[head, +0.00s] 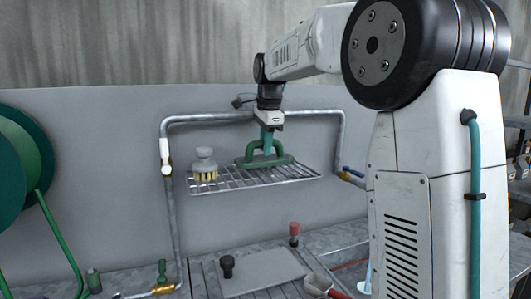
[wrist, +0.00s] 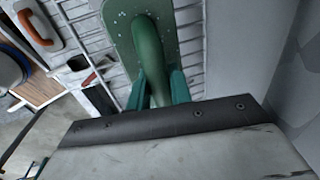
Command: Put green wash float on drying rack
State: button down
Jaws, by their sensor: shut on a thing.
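The green wash float (head: 246,161) has a flat base and a loop handle. It is at the drying rack (head: 232,181), over its middle to right part, base down and about level. I cannot tell whether its base touches the wires. My gripper (head: 268,142) is above it, shut on the handle. In the wrist view the teal fingers (wrist: 160,90) sit on both sides of the green handle, and the float (wrist: 122,32) lies beyond them. The fingertips are partly hidden by the handle.
A pale brush with yellow bristles (head: 205,168) stands at the rack's left end. Grey pipes (head: 175,220) frame the rack before a grey panel (head: 110,150). Below is a counter with a flat board (head: 262,272), a black knob and a red knob. A green hose reel (head: 20,160) is left.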

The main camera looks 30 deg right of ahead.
aim_at(269, 160)
jog(key=shift+s+f, duration=0.1)
jog(key=shift+f, duration=1)
jog(key=shift+f, duration=0.15)
jog(key=c, duration=1.3)
grip_release()
jog(key=shift+o, duration=0.2)
notch_tip(269, 160, up, 12)
jog(key=s, duration=0.2)
jog(key=s+a+f+n, duration=0.5)
jog(key=s, duration=0.4)
jog(key=s+a+f+n, duration=0.4)
jog(key=s+a+n, duration=0.1)
jog(key=s, duration=0.4)
jog(key=s+a+f+n, duration=0.2)
jog(key=s+f+n, duration=0.3)
jog(key=s+f, duration=0.3)
jog(key=s+a+f+n, duration=0.2)
jog(key=s+f+n, duration=0.3)
jog(key=s+f, duration=0.3)
jog(key=shift+a+g, duration=0.25)
jog(key=shift+g, duration=0.15)
jog(key=shift+s, duration=0.1)
